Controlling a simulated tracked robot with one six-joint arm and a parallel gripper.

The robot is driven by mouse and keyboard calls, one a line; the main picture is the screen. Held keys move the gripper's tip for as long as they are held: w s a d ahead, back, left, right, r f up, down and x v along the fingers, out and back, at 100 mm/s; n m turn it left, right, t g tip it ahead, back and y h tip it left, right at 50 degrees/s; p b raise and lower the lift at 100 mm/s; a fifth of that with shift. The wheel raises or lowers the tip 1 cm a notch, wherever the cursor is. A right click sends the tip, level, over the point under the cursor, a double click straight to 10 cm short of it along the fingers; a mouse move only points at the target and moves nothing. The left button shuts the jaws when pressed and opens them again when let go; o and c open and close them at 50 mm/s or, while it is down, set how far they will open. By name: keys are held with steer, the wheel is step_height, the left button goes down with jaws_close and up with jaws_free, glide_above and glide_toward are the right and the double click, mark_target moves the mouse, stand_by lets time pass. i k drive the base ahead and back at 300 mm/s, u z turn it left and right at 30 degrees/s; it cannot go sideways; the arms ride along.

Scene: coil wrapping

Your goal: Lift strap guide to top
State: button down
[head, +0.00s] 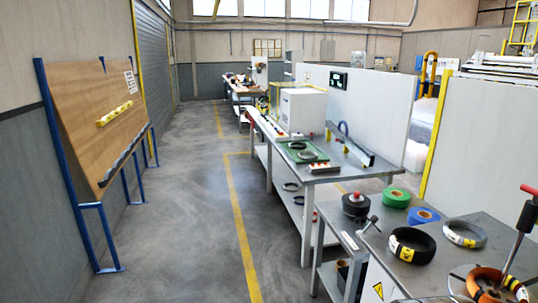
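I cannot tell for sure which part is the strap guide. A post with a red handle (529,190) stands tilted at the lower right edge, by an orange coil (494,284) with a yellow label, partly cut off by the frame. A blue arched bar (343,128) stands by a long metal rail (352,149) on the middle bench. My gripper is not seen in the head view.
The near bench (462,262) carries a black coil (411,245), a grey coil (465,233) and green tape (396,197). A wooden board (80,80) on blue legs stands left. The floor aisle (187,215) is clear.

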mark_target(517, 243)
steer(key=z, duration=1)
